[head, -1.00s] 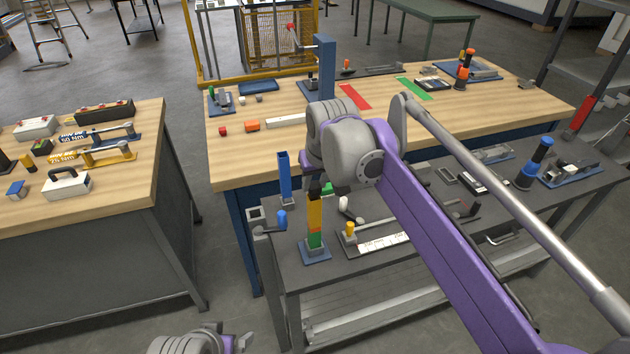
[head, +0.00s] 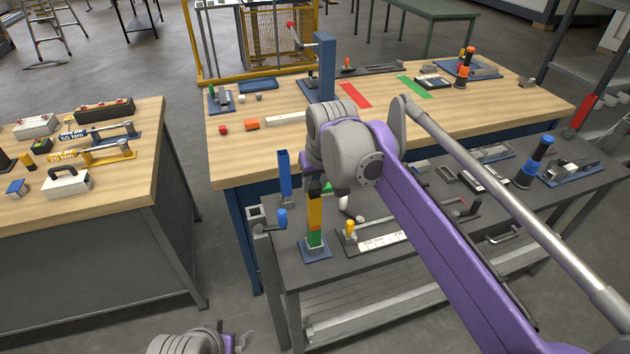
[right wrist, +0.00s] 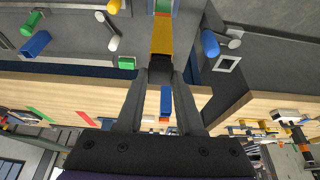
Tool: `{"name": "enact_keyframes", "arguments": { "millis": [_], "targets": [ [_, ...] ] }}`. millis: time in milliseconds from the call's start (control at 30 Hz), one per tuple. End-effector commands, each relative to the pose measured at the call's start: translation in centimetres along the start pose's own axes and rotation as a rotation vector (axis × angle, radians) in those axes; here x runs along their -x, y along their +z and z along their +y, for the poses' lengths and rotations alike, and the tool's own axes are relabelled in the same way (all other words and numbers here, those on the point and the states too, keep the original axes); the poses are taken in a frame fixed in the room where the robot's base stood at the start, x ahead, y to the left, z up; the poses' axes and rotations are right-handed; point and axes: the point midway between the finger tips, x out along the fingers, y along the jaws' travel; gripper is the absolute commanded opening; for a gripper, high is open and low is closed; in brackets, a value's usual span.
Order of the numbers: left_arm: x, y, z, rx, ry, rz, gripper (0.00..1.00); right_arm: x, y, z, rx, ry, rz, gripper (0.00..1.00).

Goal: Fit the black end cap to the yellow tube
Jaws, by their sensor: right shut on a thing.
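The yellow tube (head: 315,216) stands upright on a small blue-based stand (head: 318,252), above a green section. In the right wrist view the yellow tube (right wrist: 162,38) points toward my right gripper (right wrist: 160,80). That gripper is shut on the black end cap (right wrist: 160,62), which is at the tube's end and in line with it. I cannot tell whether the cap is seated on it or just touches it. In the head view my right wrist covers most of the fingers. My left gripper (head: 238,341) shows only partly at the bottom edge, and its opening is unclear.
A blue upright post (head: 284,176) stands just behind the tube, with a blue-handled crank (head: 282,219) to the left. A fixture with a yellow knob (head: 350,228) lies to the right on the grey bench (head: 375,262). A wooden table (head: 245,172) stands behind.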

Motion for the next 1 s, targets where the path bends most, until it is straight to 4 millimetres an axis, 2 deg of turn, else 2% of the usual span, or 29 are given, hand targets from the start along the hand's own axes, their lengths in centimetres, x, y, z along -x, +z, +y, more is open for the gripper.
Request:
{"name": "enact_keyframes", "arguments": {
  "millis": [500, 533, 600, 700, 900, 1000],
  "targets": [
    [-0.31, 0.37, 0.0, 0.0, 0.0, -0.003, 1.0, -0.76, 0.31, 0.01, 0.0, 0.0, 0.0, 0.0],
    [-0.29, 0.34, 0.0, 0.0, 0.0, -0.003, 1.0, -0.72, 0.29, 0.01, 0.0, 0.0, 0.0, 0.41],
    [-0.28, 0.33, 0.0, 0.0, 0.0, -0.003, 1.0, -0.7, 0.28, 0.01, 0.0, 0.0, 0.0, 0.54],
    [-0.28, 0.32, 0.0, 0.0, 0.0, -0.003, 1.0, -0.69, 0.28, 0.01, 0.0, 0.0, 0.0, 0.71],
    [-0.28, 0.32, 0.0, 0.0, 0.0, -0.003, 1.0, -0.69, 0.28, 0.01, 0.0, 0.0, 0.0, 0.71],
    [-0.28, 0.33, 0.0, 0.0, 0.0, -0.003, 1.0, -0.69, 0.28, 0.01, 0.0, 0.0, 0.0, 0.87]
  ]
}}
